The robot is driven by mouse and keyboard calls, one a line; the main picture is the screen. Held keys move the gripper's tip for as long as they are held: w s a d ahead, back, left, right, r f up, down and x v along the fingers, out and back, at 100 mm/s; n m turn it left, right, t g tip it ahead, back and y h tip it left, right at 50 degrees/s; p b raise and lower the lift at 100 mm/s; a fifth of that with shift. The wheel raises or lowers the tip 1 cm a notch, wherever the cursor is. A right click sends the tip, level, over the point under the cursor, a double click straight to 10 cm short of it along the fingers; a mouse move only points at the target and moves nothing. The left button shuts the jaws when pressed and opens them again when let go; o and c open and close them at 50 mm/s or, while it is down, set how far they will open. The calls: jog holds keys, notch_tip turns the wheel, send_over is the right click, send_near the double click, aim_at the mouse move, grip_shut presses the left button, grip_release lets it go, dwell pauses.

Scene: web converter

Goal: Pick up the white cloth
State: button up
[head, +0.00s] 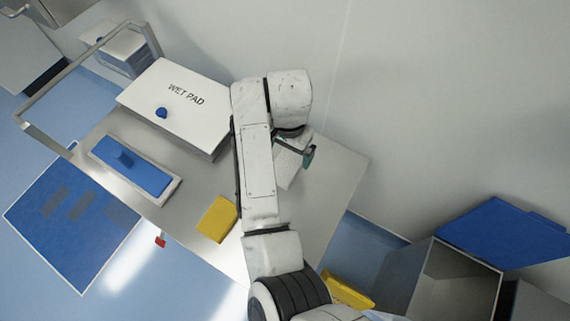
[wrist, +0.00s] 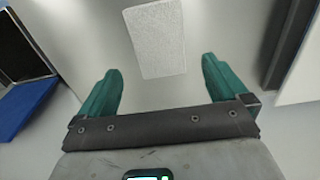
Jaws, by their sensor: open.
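The white cloth (wrist: 156,38) is a pale, textured rectangle lying flat on the metal table, in the upper middle of the wrist view. In the head view the white cloth (head: 287,166) is partly hidden by my arm and gripper. My gripper (wrist: 158,88) has two green fingers spread wide, with nothing between them. The cloth lies beyond the fingertips, roughly centred between them, and no finger appears to touch it. In the head view my gripper (head: 308,156) is at the right part of the table, over or beside the cloth; its height is hard to judge.
The metal table (head: 335,180) also holds a white box marked WET PAD (head: 185,95), a blue pad on a tray (head: 130,165) and a yellow cloth (head: 216,219). A wall runs behind the table. An open grey bin (head: 455,275) stands at the lower right.

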aim_at(287, 163)
jog(key=shift+s+a+f+p, duration=0.1)
jog(key=shift+f+p, duration=0.35)
jog(key=shift+f, duration=2.15)
jog(key=c, duration=1.1)
